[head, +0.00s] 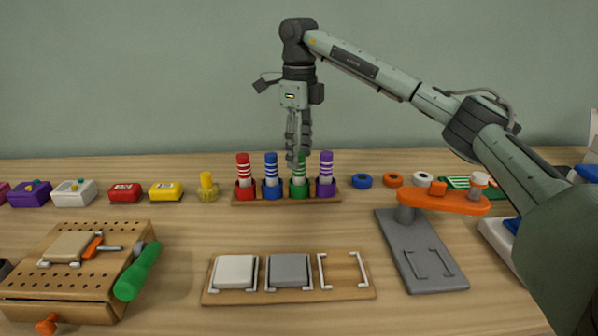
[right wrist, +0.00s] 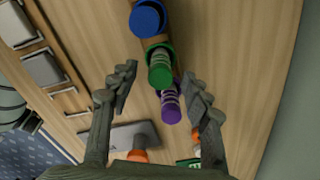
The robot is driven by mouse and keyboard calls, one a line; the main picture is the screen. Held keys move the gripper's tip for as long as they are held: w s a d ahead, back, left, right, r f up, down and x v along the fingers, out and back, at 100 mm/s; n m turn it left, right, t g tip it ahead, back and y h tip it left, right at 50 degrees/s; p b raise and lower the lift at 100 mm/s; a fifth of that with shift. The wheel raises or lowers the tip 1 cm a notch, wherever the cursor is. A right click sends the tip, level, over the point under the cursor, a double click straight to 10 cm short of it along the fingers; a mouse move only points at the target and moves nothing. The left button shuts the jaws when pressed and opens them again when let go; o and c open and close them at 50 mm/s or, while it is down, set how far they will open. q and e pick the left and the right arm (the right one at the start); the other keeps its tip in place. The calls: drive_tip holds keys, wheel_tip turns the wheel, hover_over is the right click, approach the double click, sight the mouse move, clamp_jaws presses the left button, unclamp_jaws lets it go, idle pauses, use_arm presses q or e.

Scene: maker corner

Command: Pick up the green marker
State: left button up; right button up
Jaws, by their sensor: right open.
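The green marker (head: 300,175) stands upright in a green cup of the wooden marker rack (head: 285,202), between the blue marker (head: 270,165) and the purple marker (head: 326,165). A red marker (head: 243,165) stands at the rack's left end. My right gripper (head: 298,152) points down just over the green marker, and its fingers hide part of the marker's top. In the right wrist view the right gripper (right wrist: 158,78) is open, and the green marker (right wrist: 160,72) shows between its fingertips. I cannot tell whether they touch it. My left gripper is not in view.
A yellow marker-like piece (head: 207,185) and small boxes stand left of the rack. Tape rolls (head: 393,180) lie to its right. An orange-topped stand (head: 440,200), a wooden tray (head: 290,293) and a drilled wooden box (head: 70,285) are nearer.

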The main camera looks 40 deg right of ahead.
sight(299, 175)
drive_tip(key=shift+f, duration=1.6)
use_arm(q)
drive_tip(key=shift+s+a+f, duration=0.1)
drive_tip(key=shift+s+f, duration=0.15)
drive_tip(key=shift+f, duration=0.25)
use_arm(e)
drive_tip(key=shift+c, duration=0.4)
drive_tip(key=shift+c, duration=1.1)
clamp_jaws()
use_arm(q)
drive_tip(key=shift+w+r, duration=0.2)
use_arm(e)
drive_tip(key=shift+r, duration=0.1)
